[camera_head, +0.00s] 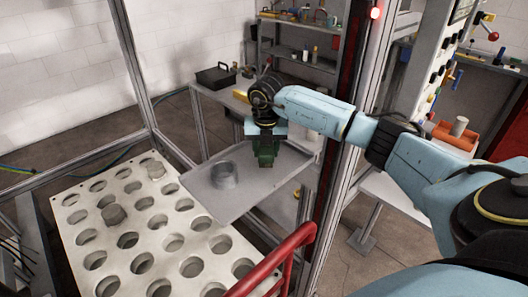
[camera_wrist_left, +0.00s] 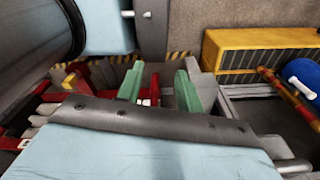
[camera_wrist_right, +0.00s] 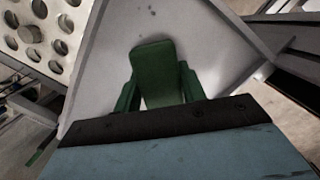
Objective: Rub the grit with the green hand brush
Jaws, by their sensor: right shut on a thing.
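The green hand brush (camera_head: 265,152) is held upright in my right gripper (camera_head: 266,140), over the right part of the grey tray (camera_head: 235,205). In the right wrist view the brush (camera_wrist_right: 154,70) sits between the green fingers of my right gripper (camera_wrist_right: 156,95), which is shut on it. Whether the brush touches the tray cannot be told. Small dark specks of grit (camera_wrist_right: 152,9) lie on the tray beyond the brush. My left gripper (camera_wrist_left: 160,88) shows in the left wrist view with its two green fingers apart and nothing between them.
A white plate with round holes (camera_head: 140,225) lies at the left, holding a few cylinders. A red rail (camera_head: 290,255) and a frame post (camera_head: 345,130) stand near my right arm. A black toolbox (camera_head: 215,77) sits behind.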

